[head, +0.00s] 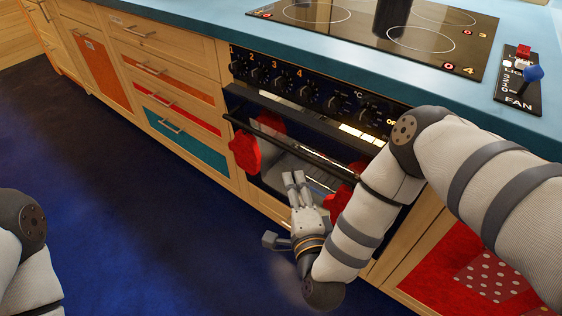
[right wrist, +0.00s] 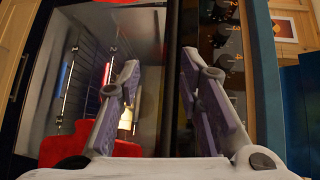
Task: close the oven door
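The oven is set in the wooden counter below the hob. Its dark glass oven door (head: 283,163) shows below the knob panel, with a dark handle bar (head: 290,141) across it. A lit gap shows under the panel at the right, so the door looks partly open; how far, I cannot tell. My right gripper (head: 294,174) is low in front of the door, its fingers pointing up toward the glass. In the right wrist view the right gripper (right wrist: 160,62) has its fingertips apart with nothing held, and the oven's glass or interior (right wrist: 120,50) lies beyond. My left gripper is out of frame.
Red scalloped pieces (head: 244,152) sit at both sides of the door. The hob (head: 385,25) is above. The dark blue floor (head: 120,210) is clear.

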